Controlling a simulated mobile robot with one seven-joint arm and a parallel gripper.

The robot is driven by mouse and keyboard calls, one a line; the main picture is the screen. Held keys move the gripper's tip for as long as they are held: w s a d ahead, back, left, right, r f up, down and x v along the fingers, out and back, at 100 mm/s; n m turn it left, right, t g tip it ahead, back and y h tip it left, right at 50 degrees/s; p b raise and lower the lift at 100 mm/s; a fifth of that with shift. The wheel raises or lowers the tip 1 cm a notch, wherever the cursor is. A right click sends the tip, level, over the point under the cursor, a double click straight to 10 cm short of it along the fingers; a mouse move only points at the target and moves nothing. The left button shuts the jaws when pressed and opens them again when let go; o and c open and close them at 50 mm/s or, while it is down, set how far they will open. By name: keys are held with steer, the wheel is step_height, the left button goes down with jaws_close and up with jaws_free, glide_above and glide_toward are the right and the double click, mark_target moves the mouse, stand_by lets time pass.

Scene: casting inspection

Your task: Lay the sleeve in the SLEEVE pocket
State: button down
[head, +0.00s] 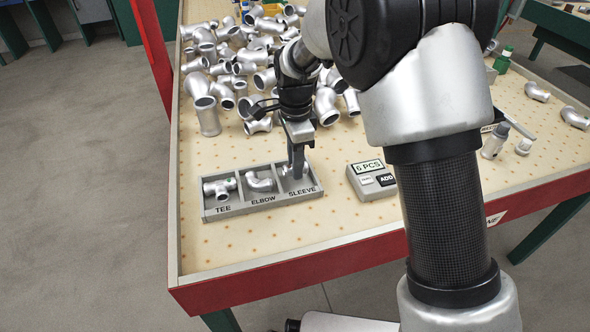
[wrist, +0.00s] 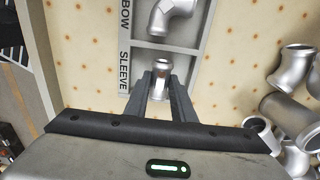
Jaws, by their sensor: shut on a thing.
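The grey tray (head: 262,204) has three pockets labelled TEE, ELBOW and SLEEVE. A silver tee (head: 219,187) lies in the TEE pocket and a silver elbow (head: 260,181) in the ELBOW pocket. The elbow also shows in the wrist view (wrist: 170,15). My gripper (head: 297,172) points down into the SLEEVE pocket at the tray's right end. In the wrist view its fingers (wrist: 161,82) are shut on a short silver sleeve (wrist: 162,70), within the pocket's outline. In the head view the fingers partly hide the sleeve; whether it touches the pocket floor I cannot tell.
A heap of silver pipe fittings (head: 245,65) covers the table behind the tray. A green bottle (head: 503,60) stands farther right. The tabletop (head: 235,238) in front of the tray is clear.

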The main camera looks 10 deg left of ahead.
steer(key=shift+f, duration=0.8)
steer(key=shift+f, duration=0.1)
steer(key=c, duration=1.5)
jaws_free()
